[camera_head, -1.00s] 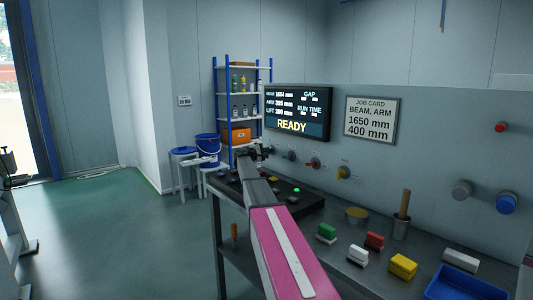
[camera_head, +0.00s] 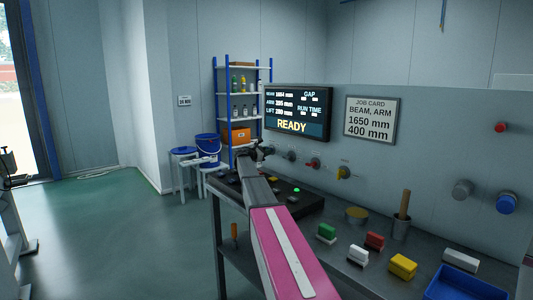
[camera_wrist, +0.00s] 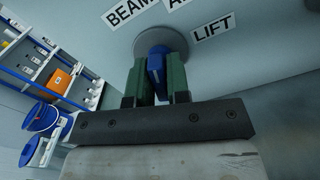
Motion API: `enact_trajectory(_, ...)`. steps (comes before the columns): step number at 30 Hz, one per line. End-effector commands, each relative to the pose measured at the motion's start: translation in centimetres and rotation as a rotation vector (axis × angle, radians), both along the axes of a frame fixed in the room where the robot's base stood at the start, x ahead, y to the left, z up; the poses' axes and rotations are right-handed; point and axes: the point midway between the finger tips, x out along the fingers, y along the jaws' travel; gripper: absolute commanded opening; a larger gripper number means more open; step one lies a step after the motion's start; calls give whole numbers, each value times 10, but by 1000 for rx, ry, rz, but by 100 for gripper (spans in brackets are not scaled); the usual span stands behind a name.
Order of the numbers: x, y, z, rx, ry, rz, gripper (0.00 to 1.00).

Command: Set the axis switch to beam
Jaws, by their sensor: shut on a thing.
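The axis switch is a blue knob (camera_wrist: 157,62) on a round grey plate (camera_wrist: 172,38) on the panel, seen in the wrist view. Labels BEAM, a partly cut-off one starting with A, and LIFT (camera_wrist: 213,27) stand around the plate. My gripper (camera_wrist: 157,78) has its two green fingers on either side of the knob and is shut on it. Which label the knob points to is not clear. In the head view my gripper (camera_head: 258,153) is small and reaches the panel's far left end; the knob is hidden there.
Coloured blocks and a blue tray (camera_head: 466,283) lie on the bench.

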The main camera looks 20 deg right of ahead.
Motion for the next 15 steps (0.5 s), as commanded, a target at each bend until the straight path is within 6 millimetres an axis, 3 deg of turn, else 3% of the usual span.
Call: enact_trajectory(15,-1,1,-1,-102,291,0,0)
